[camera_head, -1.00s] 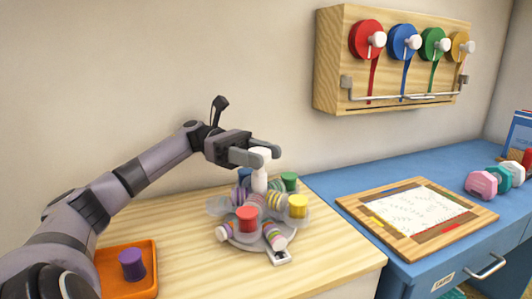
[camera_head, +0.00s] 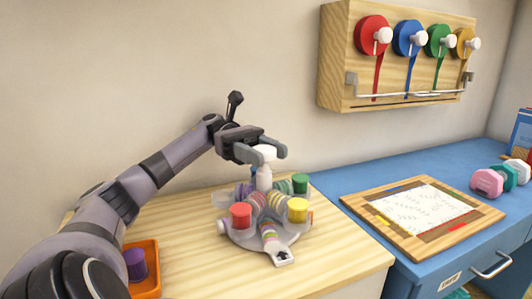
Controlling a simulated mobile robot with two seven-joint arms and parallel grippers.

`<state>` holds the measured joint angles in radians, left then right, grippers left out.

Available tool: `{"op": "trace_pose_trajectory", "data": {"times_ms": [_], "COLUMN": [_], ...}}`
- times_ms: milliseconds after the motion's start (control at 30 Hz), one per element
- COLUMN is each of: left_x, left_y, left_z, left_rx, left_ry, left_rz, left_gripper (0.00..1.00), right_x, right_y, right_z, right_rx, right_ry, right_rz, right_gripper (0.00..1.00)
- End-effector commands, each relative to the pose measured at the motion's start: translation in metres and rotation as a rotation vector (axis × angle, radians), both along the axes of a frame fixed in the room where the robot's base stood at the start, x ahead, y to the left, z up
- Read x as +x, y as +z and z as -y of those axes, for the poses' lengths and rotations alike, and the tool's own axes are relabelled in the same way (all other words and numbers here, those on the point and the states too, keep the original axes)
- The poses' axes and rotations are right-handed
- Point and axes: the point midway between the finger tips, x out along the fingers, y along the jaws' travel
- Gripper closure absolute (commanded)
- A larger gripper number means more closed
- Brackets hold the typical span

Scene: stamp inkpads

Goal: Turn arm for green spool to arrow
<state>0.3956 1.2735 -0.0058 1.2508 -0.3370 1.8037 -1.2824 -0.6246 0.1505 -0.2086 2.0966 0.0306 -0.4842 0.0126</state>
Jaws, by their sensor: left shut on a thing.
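A grey carousel (camera_head: 250,240) stands on the wooden table, with several arms carrying striped rolls. The green spool (camera_head: 300,183) is at its back right, the yellow spool (camera_head: 297,209) at the front right and the red spool (camera_head: 241,213) at the front left. A blue piece shows partly behind the centre post. My left gripper (camera_head: 267,153) is shut on the white knob (camera_head: 265,155) atop the centre post. My right gripper is out of view.
An orange tray (camera_head: 148,282) with a purple spool (camera_head: 136,263) sits at the left, partly behind my left arm. A framed board (camera_head: 385,237) lies on the blue desk at the right. A tape rack (camera_head: 340,60) hangs on the wall.

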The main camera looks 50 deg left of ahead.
Motion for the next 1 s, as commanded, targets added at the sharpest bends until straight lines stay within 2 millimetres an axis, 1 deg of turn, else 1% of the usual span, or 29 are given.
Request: {"op": "trace_pose_trajectory", "data": {"times_ms": [33, 300, 333, 367, 400, 833, 933, 1000], "left_x": [-0.001, 0.000, 0.000, 0.000, 0.000, 0.000, 0.000, 0.000], "left_y": [0.006, 0.006, 0.006, 0.006, 0.006, 0.003, 0.009, 0.018], "left_z": [-0.001, -0.001, -0.001, -0.001, -0.001, 0.000, 0.000, 0.000], "left_rx": [-0.007, -0.007, -0.007, -0.008, -0.007, -0.004, -0.004, -0.003], "left_ry": [0.001, 0.002, 0.002, 0.002, 0.002, 0.001, 0.000, 0.001], "left_rz": [0.013, 0.013, 0.013, 0.013, 0.012, 0.003, 0.006, 0.007], "left_gripper": [1.00, 1.00, 0.40, 0.30, 0.27, 0.27, 0.27, 0.27], "right_x": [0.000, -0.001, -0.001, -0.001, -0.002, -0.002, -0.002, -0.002], "right_y": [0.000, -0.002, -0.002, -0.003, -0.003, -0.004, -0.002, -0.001], "right_z": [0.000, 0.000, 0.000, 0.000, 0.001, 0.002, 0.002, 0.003], "right_rx": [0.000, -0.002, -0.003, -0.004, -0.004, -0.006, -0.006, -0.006], "right_ry": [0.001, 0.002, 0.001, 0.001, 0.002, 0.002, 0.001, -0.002], "right_rz": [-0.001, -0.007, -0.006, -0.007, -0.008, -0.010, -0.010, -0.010], "right_gripper": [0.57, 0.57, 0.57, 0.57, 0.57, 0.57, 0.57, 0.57]}}
